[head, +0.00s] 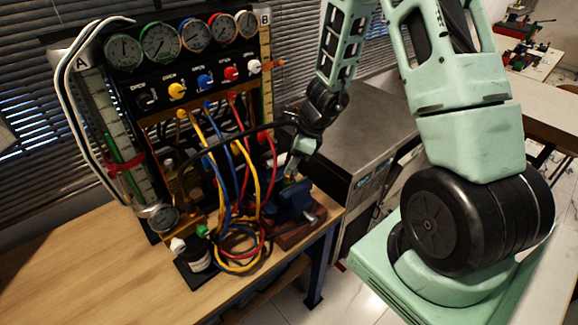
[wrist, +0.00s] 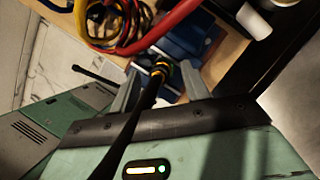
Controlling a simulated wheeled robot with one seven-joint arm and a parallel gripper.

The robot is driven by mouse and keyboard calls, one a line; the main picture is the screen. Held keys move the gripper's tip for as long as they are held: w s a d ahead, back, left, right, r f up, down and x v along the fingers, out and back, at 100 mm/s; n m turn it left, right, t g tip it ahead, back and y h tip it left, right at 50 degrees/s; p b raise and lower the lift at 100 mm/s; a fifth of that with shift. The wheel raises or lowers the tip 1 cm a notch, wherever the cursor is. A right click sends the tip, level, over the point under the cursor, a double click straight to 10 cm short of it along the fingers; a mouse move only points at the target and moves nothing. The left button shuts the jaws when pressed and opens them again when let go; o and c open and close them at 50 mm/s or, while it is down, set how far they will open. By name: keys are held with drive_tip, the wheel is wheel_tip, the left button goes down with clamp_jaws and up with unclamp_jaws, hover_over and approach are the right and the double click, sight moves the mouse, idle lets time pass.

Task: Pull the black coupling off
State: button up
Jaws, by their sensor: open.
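In the wrist view the black coupling (wrist: 160,72), with yellow-brass bands, is at the end of a black hose (wrist: 133,128). It lies between the two fingers of my gripper (wrist: 162,78). The fingers are open, and I cannot tell whether either one touches it. Beyond it is the blue vise (wrist: 198,45). In the head view my gripper (head: 298,163) points down just above the blue vise (head: 292,203) at the bench's right end. The coupling is too small and covered there to make out clearly.
The gauge panel (head: 190,75) with coloured knobs stands left of my gripper. Yellow, blue and red hoses (head: 238,240) hang and coil beside the vise. A dark bottle (head: 195,255) stands in front. The wooden bench (head: 90,265) is clear at left; a grey cabinet (head: 350,125) stands behind.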

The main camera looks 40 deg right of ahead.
sight(289, 157)
drive_tip(key=shift+x, duration=0.9)
clamp_jaws()
drive_tip(key=shift+r, duration=0.2)
drive_tip(key=shift+r+p, duration=2.15)
drive_tip(key=shift+r, duration=0.25)
